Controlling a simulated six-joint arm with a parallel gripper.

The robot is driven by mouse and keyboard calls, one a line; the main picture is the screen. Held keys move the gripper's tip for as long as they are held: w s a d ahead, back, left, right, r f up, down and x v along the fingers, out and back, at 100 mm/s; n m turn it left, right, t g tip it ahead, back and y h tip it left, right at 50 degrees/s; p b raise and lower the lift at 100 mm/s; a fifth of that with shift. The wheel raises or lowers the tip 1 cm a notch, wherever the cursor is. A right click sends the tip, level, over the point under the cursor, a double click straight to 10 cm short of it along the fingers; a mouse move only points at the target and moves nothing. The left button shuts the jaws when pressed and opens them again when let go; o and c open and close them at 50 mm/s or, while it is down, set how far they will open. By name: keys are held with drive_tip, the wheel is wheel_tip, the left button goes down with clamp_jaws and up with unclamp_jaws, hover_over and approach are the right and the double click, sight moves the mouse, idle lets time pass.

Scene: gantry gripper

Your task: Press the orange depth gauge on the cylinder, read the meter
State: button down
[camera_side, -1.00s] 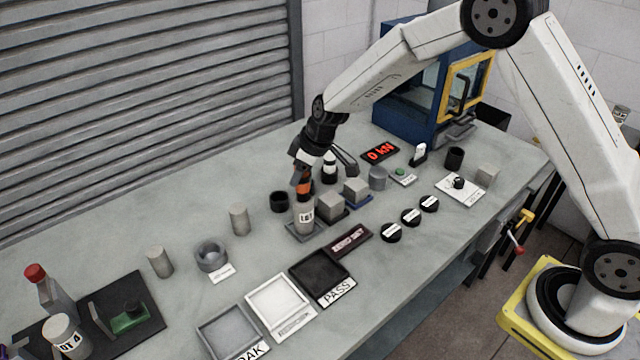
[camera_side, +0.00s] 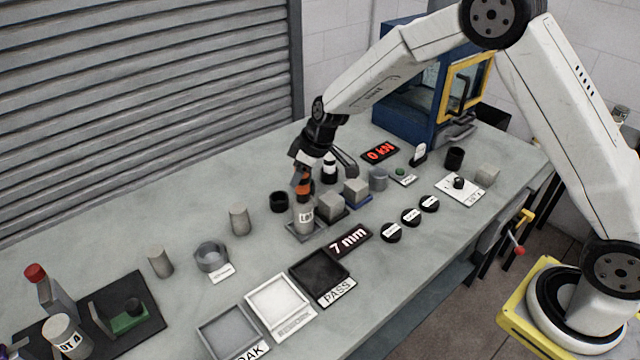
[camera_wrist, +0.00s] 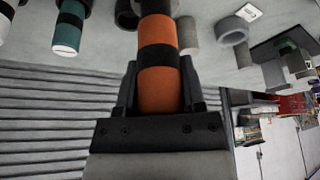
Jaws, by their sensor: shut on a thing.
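My gripper (camera_side: 303,178) is shut on the orange depth gauge (camera_side: 304,190), which has black bands. In the wrist view the gauge (camera_wrist: 158,85) stands between the two fingers. In the side view the gauge is upright on top of the grey labelled cylinder (camera_side: 304,215), its lower end at the cylinder's top. The cylinder stands on a small grey tray (camera_side: 290,229). The meter (camera_side: 349,240) right of the cylinder reads "7 mm" in light characters. The gauge's tip is hidden.
Grey blocks (camera_side: 331,204) stand close right of the cylinder. A black cup (camera_side: 279,201) is just behind left. A dark PASS tray (camera_side: 318,272) and a white tray (camera_side: 279,304) lie in front. Another display (camera_side: 381,152) shows "0 kN".

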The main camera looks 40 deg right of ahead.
drive_tip(key=shift+r, duration=3.55)
drive_tip(key=shift+f, duration=0.1)
